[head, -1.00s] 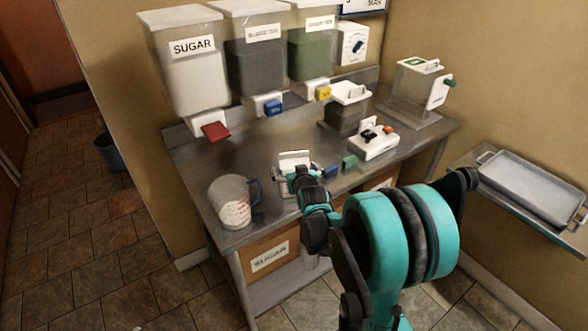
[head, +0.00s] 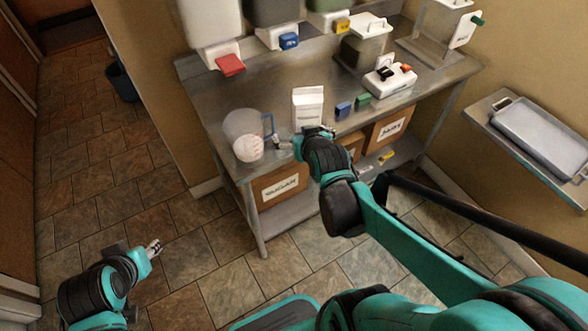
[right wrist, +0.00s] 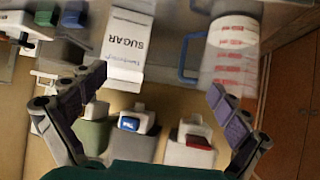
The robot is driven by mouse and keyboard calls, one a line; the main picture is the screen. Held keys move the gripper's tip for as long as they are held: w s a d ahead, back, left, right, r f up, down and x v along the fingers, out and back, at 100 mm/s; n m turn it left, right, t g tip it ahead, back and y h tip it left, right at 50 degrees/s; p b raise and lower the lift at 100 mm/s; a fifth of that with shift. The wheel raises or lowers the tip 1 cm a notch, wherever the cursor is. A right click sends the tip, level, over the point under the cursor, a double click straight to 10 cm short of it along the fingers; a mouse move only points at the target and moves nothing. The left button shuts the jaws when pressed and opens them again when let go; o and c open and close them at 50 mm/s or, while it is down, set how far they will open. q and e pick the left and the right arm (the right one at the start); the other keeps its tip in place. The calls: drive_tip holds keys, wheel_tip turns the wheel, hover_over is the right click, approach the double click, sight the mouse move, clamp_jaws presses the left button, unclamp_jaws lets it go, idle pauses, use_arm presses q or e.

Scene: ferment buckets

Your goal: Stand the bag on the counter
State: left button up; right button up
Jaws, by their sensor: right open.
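The white sugar bag (head: 307,108) stands upright on the steel counter (head: 240,92), near its front edge. In the right wrist view the bag (right wrist: 128,45) shows its SUGAR print, upside down, just beyond the left-hand finger. My right gripper (head: 302,137) is at the front of the bag, with its fingers wide apart and nothing between them; it also shows in the right wrist view (right wrist: 158,84). The bag's lower front is partly hidden by the gripper in the head view. My left gripper (head: 152,248) is low over the floor, away from the counter; its finger opening is too small to read.
A clear measuring jug (head: 241,128) with a blue handle stands left of the bag. Blue (head: 343,109) and green (head: 363,101) blocks and a white scale-like device (head: 389,82) lie to the right. Dispensers with red (head: 230,65) and blue levers hang behind. Bare counter lies behind the bag.

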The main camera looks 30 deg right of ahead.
drive_tip(key=s+a+n+g+y, duration=0.1)
drive_tip(key=s+a+g, duration=0.1)
drive_tip(key=s+a, duration=0.3)
drive_tip(key=s+a+f+n+g+y, duration=0.1)
drive_tip(key=s+a, duration=0.3)
drive_tip(key=s, duration=0.5)
drive_tip(key=shift+a+f+g, duration=0.25)
drive_tip(key=shift+a+g, duration=0.15)
drive_tip(key=shift+g, duration=0.2)
drive_tip(key=shift+s+d, duration=0.1)
